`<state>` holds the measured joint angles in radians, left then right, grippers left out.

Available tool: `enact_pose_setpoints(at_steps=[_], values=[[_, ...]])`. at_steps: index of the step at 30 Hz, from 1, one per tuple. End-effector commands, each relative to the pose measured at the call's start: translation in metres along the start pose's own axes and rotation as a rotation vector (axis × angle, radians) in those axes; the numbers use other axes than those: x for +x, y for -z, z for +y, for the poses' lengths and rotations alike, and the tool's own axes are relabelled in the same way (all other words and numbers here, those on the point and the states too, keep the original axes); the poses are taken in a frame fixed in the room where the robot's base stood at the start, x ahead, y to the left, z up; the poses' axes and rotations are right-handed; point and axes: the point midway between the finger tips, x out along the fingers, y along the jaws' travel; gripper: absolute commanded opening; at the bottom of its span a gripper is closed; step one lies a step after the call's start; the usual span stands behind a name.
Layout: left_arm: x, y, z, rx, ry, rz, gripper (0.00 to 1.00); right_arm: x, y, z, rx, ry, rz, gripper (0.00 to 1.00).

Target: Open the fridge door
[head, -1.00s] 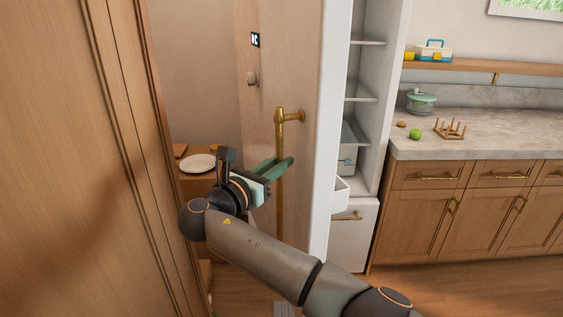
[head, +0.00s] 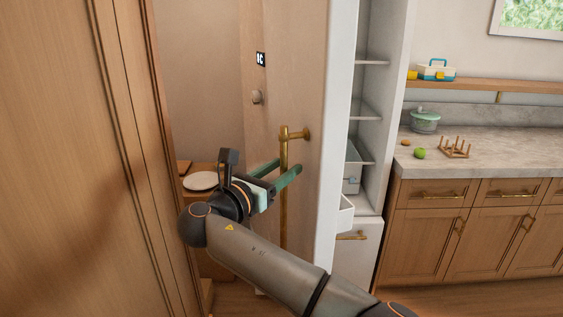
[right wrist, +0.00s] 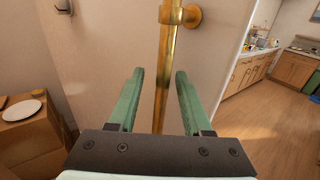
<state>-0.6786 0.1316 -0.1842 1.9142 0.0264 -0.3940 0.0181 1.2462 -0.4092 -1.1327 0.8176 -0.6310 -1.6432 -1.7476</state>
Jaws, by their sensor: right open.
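The fridge door (head: 304,90) stands open, its wood-coloured outer face toward me and its white edge on the right. A vertical brass handle (head: 284,190) is fixed to that face. My right gripper (head: 282,168) is open at the handle, with its green fingers on either side of the bar. The right wrist view shows the handle bar (right wrist: 163,80) upright between the two open fingers (right wrist: 157,85), with a gap on both sides. The fridge interior (head: 368,90) with its shelves shows behind the door. My left gripper is not in view.
A tall wooden panel (head: 70,150) stands close on the left. A white plate (head: 201,181) lies on a wooden surface behind my gripper. A counter (head: 470,130) with a green apple (head: 420,153) and a wooden rack (head: 454,149) is at the right. Floor is free there.

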Motion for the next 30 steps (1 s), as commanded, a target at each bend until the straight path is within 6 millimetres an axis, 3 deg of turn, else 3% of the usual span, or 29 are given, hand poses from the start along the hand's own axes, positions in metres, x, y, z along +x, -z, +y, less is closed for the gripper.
enact_pose_setpoints(at_steps=[12,24,25,30], values=[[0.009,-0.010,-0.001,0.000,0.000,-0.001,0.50,-0.043,-0.067,-0.029,0.008,-0.005,-0.004,0.50],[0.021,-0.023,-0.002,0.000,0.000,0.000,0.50,-0.100,-0.092,-0.068,0.004,-0.004,0.008,0.50],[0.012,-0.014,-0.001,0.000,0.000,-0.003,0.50,-0.100,-0.102,-0.069,0.000,-0.003,0.005,0.50],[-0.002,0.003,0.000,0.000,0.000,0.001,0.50,-0.108,-0.106,-0.075,-0.003,-0.003,0.001,0.50]])
